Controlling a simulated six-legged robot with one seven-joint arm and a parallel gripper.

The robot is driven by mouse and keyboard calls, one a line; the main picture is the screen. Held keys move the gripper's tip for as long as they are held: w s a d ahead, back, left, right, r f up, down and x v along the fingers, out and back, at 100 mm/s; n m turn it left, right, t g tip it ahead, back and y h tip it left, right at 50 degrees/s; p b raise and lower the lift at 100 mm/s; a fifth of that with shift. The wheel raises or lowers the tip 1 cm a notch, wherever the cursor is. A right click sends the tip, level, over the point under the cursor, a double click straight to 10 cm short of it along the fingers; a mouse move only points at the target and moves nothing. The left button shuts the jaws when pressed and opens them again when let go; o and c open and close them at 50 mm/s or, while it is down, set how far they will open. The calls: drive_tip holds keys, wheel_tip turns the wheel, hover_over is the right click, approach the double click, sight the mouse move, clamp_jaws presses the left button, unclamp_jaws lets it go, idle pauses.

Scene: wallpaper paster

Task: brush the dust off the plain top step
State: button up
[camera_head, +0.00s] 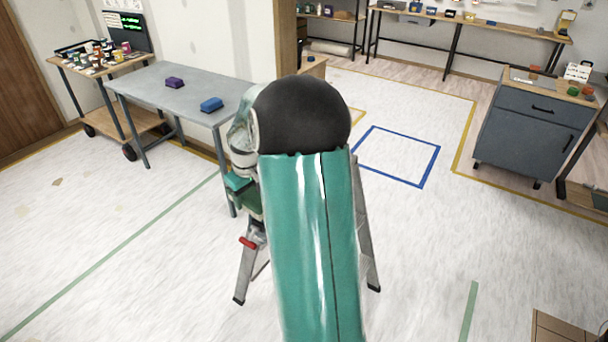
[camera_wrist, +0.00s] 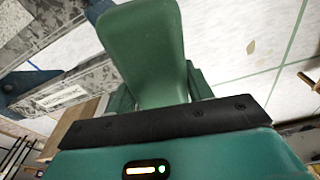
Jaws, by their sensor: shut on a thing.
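A stepladder stands mostly behind my arm in the head view; its metal legs (camera_head: 251,266) show on both sides, with a red piece on the left one. In the wrist view, grey speckled steps or rails (camera_wrist: 70,96) of it lie at the left. I cannot tell which is the plain top step, and no dust can be made out. My gripper (camera_head: 241,190) is beside the ladder's left side, partly hidden by my arm. In the wrist view its green finger (camera_wrist: 147,55) fills the upper middle. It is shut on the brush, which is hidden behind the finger.
A grey table (camera_head: 205,92) with a purple block (camera_head: 174,83) and a blue block (camera_head: 211,105) stands left of the ladder. A cart with paint pots (camera_head: 97,58) is beyond it. A grey cabinet (camera_head: 525,125) is at right. Floor around is mostly clear.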

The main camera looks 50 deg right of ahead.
drive_tip(key=s+d+r, duration=0.5)
drive_tip(key=s+d, duration=0.6)
drive_tip(key=d, duration=0.1)
drive_tip(key=shift+s, duration=0.15)
drive_tip(key=shift+s, duration=0.1)
drive_tip(key=shift+f, duration=3.3)
